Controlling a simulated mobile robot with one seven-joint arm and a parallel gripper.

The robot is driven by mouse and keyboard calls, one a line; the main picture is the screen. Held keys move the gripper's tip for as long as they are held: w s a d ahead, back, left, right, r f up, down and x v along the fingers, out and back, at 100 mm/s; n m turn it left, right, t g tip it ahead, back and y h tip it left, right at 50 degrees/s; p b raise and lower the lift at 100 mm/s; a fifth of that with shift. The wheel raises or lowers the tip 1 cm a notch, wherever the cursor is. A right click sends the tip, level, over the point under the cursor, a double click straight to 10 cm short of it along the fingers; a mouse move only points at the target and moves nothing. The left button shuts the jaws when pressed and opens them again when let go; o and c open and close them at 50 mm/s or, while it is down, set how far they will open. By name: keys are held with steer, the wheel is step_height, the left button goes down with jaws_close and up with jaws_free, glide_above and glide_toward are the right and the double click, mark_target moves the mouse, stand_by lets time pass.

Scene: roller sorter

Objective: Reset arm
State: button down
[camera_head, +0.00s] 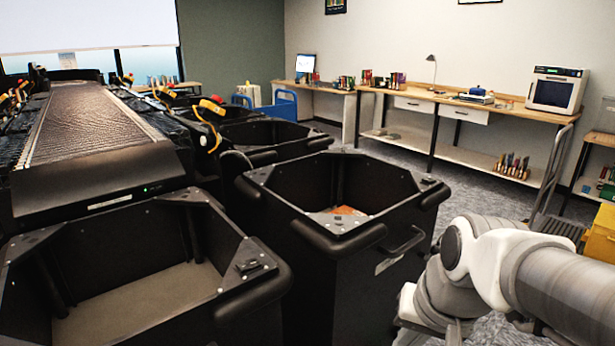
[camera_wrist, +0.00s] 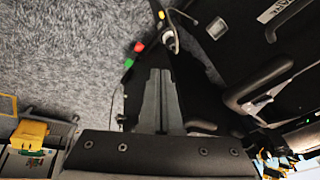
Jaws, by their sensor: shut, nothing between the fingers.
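My arm (camera_head: 490,265) is at the lower right of the head view, bent beside the black bins. My gripper (camera_wrist: 160,80) shows in the wrist view as two grey fingers lying together, with nothing between them. It points over the grey carpet (camera_wrist: 60,55). In the head view I cannot make out the fingertips.
A large black bin (camera_head: 345,240) with an orange-brown item inside stands left of my arm. Another bin (camera_head: 240,285) stands at the lower left, beside the roller sorter (camera_head: 90,125). A workbench (camera_head: 470,100) lines the back wall. Yellow things (camera_head: 602,235) are at right.

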steer(key=s+r+n+t+p, duration=0.1)
steer(key=s+r+p, duration=0.1)
steer(key=r+p, duration=0.6)
steer(key=s+r+n+h+p, duration=0.1)
steer(key=s+r+n+p, duration=0.1)
steer(key=r+p, duration=0.6)
step_height(320, 180, up, 4)
steer(key=shift+s+f+t, duration=0.1)
steer(key=shift+s+t, duration=0.15)
steer(key=shift+t, duration=0.15)
steer(key=shift+d, duration=0.1)
